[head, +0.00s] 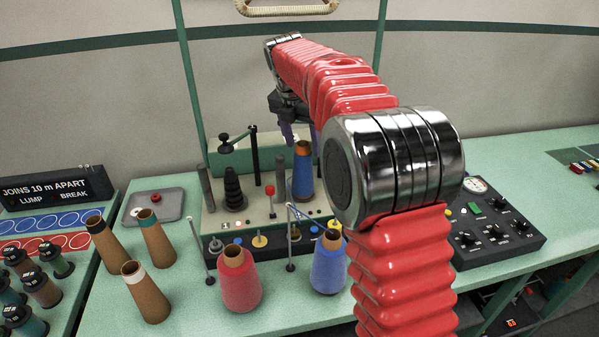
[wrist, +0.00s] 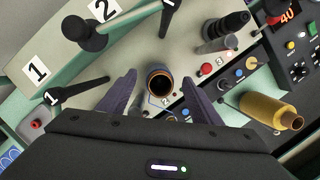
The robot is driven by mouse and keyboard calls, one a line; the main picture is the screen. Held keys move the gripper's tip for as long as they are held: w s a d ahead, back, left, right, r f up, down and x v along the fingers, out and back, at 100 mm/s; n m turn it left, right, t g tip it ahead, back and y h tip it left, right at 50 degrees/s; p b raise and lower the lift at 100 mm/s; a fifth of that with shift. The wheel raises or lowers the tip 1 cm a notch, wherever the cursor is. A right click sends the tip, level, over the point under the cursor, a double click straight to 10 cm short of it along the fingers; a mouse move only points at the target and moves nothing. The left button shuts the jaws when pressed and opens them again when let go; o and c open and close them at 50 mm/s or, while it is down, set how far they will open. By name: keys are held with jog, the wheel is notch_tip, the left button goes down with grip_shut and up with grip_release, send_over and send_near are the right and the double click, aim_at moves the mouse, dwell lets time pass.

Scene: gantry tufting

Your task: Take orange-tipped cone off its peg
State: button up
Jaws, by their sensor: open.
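The orange-tipped cone (head: 303,172) is wound with blue yarn and stands upright on the machine deck in the head view. In the wrist view I look down on its open, orange-rimmed top (wrist: 159,82). Its peg is hidden. My gripper (head: 302,143) is above and around the cone's top, with its purple fingers apart. In the wrist view the gripper (wrist: 159,80) has one finger on each side of the cone, with gaps showing on both sides. It holds nothing.
A black stepped cone (head: 234,190) and a red-knobbed post (head: 270,200) stand left of the cone. Red (head: 240,282) and blue (head: 328,266) yarn cones stand in front. Bare brown cones (head: 147,290) are at left. A control box (head: 494,222) is at right.

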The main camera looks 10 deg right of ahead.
aim_at(305, 156)
jog(key=shift+x, duration=2.6)
jog(key=shift+s, duration=0.1)
jog(key=c, duration=1.4)
